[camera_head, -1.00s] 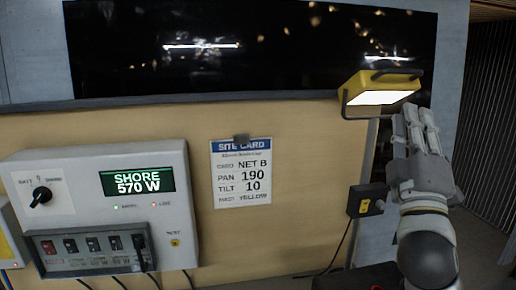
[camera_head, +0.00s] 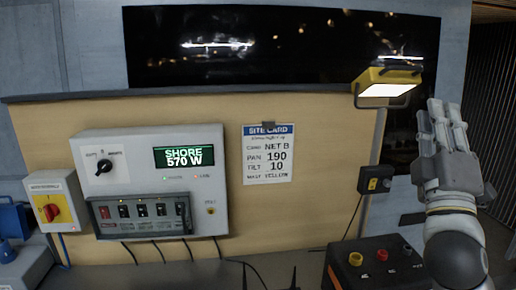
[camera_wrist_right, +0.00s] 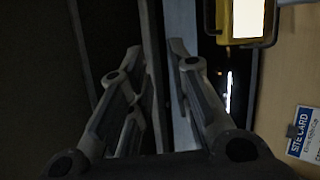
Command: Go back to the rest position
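My right gripper (camera_head: 442,122) is raised at the right side of the head view, to the right of the wall panel and below and right of the yellow work lamp (camera_head: 390,77). In the right wrist view its two fingers (camera_wrist_right: 180,95) stand apart with nothing between them. The fingers touch nothing that I can see. My left gripper is not clearly in view; only thin dark tips show at the bottom edge of the head view, too little to identify.
A grey power box (camera_head: 150,185) reading SHORE 570 W, a red-yellow rotary switch (camera_head: 50,212) and a site card (camera_head: 268,155) are on the wooden panel. A black box with coloured knobs (camera_head: 375,262) stands low in front of my right arm. A small black switch box (camera_head: 375,180) hangs nearby.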

